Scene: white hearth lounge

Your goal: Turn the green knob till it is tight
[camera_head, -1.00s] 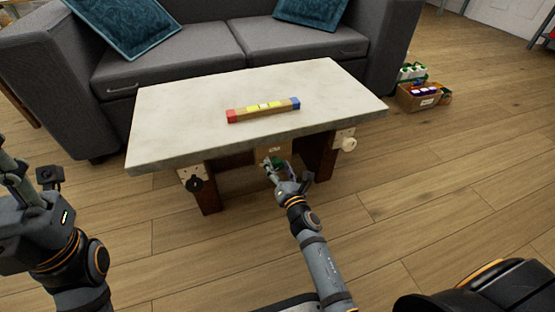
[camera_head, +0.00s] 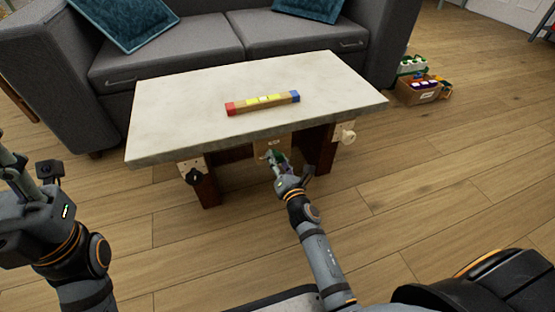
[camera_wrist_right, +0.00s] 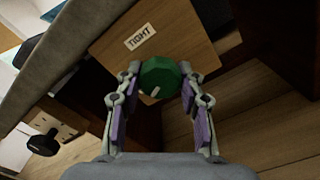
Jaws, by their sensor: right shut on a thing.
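The green knob (camera_wrist_right: 160,76) sits on a wooden panel (camera_wrist_right: 176,32) under the table edge, with a white mark on its face. A label reading TIGHT (camera_wrist_right: 139,36) is on the panel beside it. My right gripper (camera_head: 273,158) reaches under the table's front edge, and in the right wrist view its two fingers (camera_wrist_right: 158,92) are closed on either side of the knob. In the head view the knob is mostly hidden by the gripper. My left gripper (camera_head: 18,170) is at the left edge of the head view, away from the table; its fingertips are unclear.
The pale-topped table (camera_head: 190,100) carries a wooden bar (camera_head: 262,103) with red, yellow and blue parts. A black knob (camera_head: 194,177) and a white knob (camera_head: 348,137) flank the middle panel. A grey sofa (camera_head: 210,45) stands behind. A box (camera_head: 420,92) sits on the floor at right.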

